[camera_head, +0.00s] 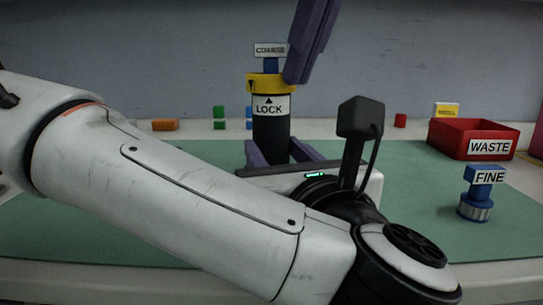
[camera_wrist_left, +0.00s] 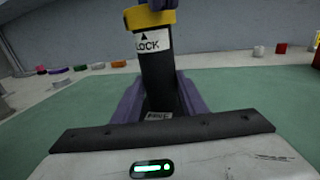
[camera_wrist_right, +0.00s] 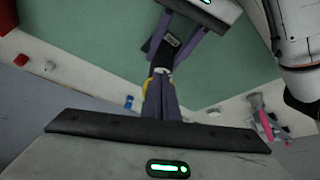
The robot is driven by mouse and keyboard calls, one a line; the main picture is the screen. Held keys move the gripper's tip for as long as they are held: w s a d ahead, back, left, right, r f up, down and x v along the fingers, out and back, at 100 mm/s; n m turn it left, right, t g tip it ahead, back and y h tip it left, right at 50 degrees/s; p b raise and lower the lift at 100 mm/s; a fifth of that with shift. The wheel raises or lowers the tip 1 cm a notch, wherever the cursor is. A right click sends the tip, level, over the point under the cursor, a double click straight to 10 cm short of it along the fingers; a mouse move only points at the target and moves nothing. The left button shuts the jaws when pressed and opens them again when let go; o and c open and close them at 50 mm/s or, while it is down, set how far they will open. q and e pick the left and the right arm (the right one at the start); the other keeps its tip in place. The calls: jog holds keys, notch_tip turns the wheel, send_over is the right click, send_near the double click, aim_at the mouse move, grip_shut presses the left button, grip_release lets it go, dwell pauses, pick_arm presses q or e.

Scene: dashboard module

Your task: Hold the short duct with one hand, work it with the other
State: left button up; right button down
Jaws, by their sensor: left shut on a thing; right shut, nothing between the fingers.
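The short duct (camera_head: 271,138) is a black cylinder standing upright over the green mat, with a white LOCK label and up arrow. A yellow collar (camera_head: 264,82) rings its top. A blue piece (camera_head: 271,64) with a COARSE label sits above the collar. My left gripper (camera_head: 285,152) is shut on the duct's lower part; its purple fingers flank the duct in the left wrist view (camera_wrist_left: 157,98). My right gripper (camera_head: 294,78) comes from above, its fingers shut and empty beside the collar's right side; I cannot tell whether they touch. It also shows in the right wrist view (camera_wrist_right: 160,82).
A blue part (camera_head: 476,202) with a FINE label and ribbed metal base stands on the right of the mat (camera_head: 420,185). A red WASTE bin (camera_head: 462,140) is behind it. Small coloured blocks (camera_head: 219,118) line the back. My left arm covers the front left.

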jog(key=shift+w+a, duration=0.15)
jog(key=shift+w, duration=0.05)
dwell(0.4)
pick_arm(q)
jog(key=shift+d, duration=0.1)
pick_arm(e)
jog(key=shift+s+a, duration=0.15)
jog(key=shift+a, duration=0.15)
dwell(0.3)
notch_tip(320, 180, up, 6)
jog(key=shift+s+d, duration=0.3)
jog(key=shift+s, duration=0.05)
dwell(0.4)
pick_arm(q)
jog(key=o, duration=1.5)
